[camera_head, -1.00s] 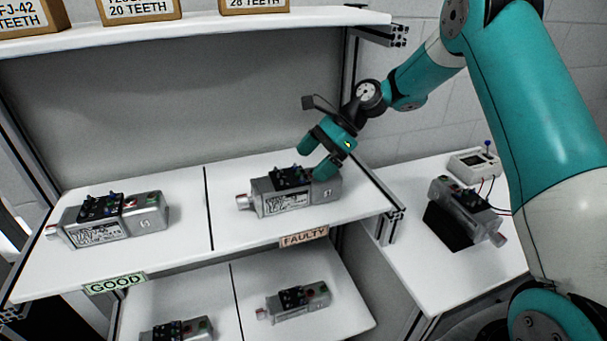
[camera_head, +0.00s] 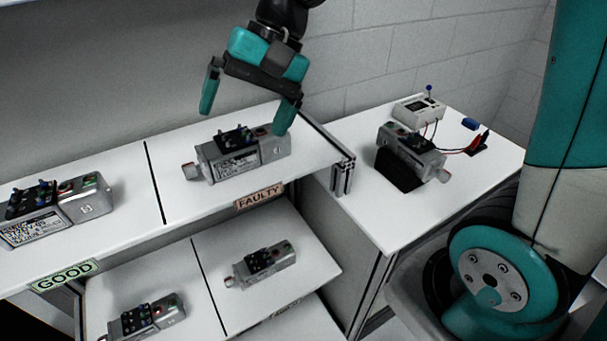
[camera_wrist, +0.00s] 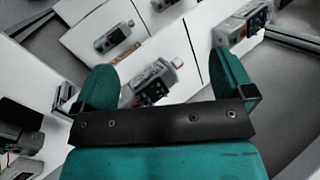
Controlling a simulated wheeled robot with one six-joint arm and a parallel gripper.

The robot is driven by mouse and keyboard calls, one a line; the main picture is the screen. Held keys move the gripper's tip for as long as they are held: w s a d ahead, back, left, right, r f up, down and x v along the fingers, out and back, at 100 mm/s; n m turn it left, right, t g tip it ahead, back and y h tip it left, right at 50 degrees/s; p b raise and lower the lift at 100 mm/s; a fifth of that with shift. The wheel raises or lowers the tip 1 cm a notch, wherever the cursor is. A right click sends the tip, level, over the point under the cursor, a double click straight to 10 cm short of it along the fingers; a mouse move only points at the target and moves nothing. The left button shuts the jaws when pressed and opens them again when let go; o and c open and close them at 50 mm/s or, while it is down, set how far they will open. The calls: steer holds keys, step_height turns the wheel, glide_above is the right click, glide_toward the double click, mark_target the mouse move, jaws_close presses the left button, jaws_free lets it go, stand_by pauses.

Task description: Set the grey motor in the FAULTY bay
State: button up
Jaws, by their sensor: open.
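A grey motor (camera_head: 247,158) with a black terminal block on top lies on the upper shelf, in the bay above the FAULTY label (camera_head: 259,196). My gripper (camera_head: 247,107) is open above and behind this motor, and its right finger overlaps the motor's rear end in the head view. I cannot tell whether that finger touches it. In the wrist view the motor (camera_wrist: 153,82) shows between the spread fingers (camera_wrist: 165,85), partly hidden by the gripper body. Nothing is held.
Another grey motor (camera_head: 55,210) lies in the bay by the GOOD label (camera_head: 64,275). Two more motors (camera_head: 262,264) (camera_head: 147,318) lie on the lower shelf. A further motor (camera_head: 411,152) sits on a black stand on the right-hand table (camera_head: 480,190), near a wired meter (camera_head: 418,109).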

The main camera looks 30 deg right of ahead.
steer(key=s+f+n+h, duration=0.1)
steer(key=s+f+n, duration=0.1)
steer(key=s+n, duration=0.7)
steer(key=s, duration=0.5)
steer(key=shift+s+d+n+h, duration=0.2)
steer(key=shift+d+n+h, duration=0.05)
steer(key=shift+n+h, duration=0.15)
